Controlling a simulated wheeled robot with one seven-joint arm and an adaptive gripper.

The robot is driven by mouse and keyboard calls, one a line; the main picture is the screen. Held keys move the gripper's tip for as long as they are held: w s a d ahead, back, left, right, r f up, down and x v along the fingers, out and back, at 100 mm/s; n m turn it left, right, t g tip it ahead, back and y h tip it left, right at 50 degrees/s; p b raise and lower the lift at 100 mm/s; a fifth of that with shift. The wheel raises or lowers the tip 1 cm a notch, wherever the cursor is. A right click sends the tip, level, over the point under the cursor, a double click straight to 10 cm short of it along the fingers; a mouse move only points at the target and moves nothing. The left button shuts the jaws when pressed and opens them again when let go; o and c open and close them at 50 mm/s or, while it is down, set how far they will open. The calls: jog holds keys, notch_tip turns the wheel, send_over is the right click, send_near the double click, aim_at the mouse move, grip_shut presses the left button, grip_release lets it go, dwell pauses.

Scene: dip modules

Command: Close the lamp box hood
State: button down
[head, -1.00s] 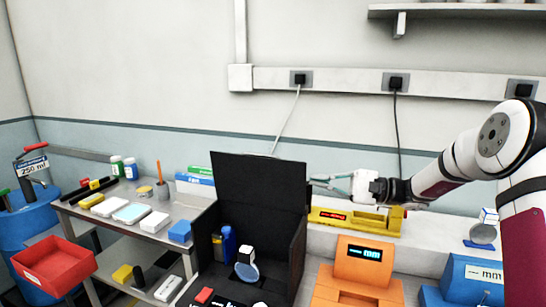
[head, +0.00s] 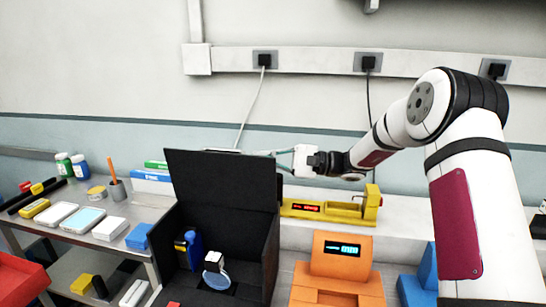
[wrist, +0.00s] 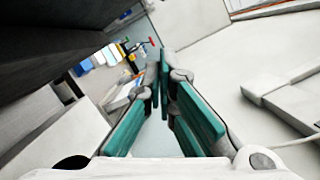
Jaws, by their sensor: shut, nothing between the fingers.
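The lamp box is black, and its hood (head: 222,190) stands open and upright in the head view. The box's right side wall (head: 271,255) and open front show below it. My gripper (head: 278,154) is shut and empty at the upper right of the hood, reaching in from the right. Its fingertips are partly hidden behind the hood's top edge, and I cannot tell whether they touch it. In the wrist view, the teal-padded fingers (wrist: 160,75) point ahead, with a dark panel (wrist: 60,45) at upper left.
Inside the box are a blue bottle (head: 194,250) and a small white-and-black object (head: 214,262). An orange device (head: 340,260) and a yellow device (head: 330,209) stand to the right. A cluttered grey bench (head: 85,232) is at left. The wall is behind.

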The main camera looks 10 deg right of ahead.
aim_at(224, 176)
jog(key=s+a+r+p, duration=0.2)
jog(key=a, duration=0.4)
jog(key=shift+s+r, duration=0.25)
jog(key=shift+s, duration=0.1)
